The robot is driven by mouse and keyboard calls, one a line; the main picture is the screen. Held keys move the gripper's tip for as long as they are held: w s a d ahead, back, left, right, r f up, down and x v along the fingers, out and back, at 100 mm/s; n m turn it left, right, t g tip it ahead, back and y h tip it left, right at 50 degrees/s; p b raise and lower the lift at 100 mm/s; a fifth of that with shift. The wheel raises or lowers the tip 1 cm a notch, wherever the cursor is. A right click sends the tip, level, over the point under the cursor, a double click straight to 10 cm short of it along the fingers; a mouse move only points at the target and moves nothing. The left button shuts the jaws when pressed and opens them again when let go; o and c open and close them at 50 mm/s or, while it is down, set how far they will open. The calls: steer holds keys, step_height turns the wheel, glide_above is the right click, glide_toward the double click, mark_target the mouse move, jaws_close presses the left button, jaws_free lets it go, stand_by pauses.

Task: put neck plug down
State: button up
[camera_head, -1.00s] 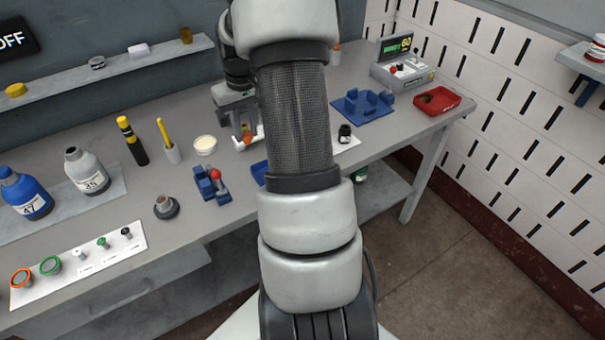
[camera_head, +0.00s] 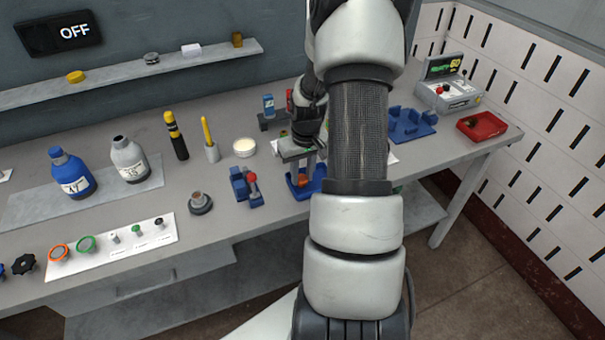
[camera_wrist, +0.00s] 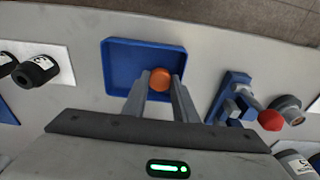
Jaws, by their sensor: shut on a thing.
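The neck plug looks like a small round orange piece (camera_wrist: 160,79) in the wrist view, between the tips of my gripper (camera_wrist: 161,86). My gripper is shut on it. In the head view the orange piece (camera_head: 303,182) shows under my gripper (camera_head: 304,174). A shallow square blue tray (camera_wrist: 118,75) lies beneath, and the plug overlaps its right part in the wrist view. The tray (camera_head: 291,190) is partly hidden by my arm in the head view. I cannot tell whether the plug touches the tray floor.
A blue fixture with a red ball knob (camera_head: 252,177) stands just left of the tray. A grey round fitting (camera_head: 200,203), a cream dish (camera_head: 245,147) and bottles (camera_head: 128,158) stand farther left. A red tray (camera_head: 482,127) is at the right end. The table's front edge is close.

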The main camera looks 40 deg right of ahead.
mark_target(304, 191)
steer(key=shift+f, duration=0.25)
steer(key=o, duration=0.7)
steer(key=shift+r, duration=0.1)
steer(key=shift+d+r, duration=0.1)
steer(key=shift+r, duration=0.5)
steer(key=r, duration=0.3)
steer(key=s+r, duration=0.1)
steer(key=r, duration=0.7)
steer(key=shift+s+a, duration=0.2)
steer(key=shift+a, duration=0.05)
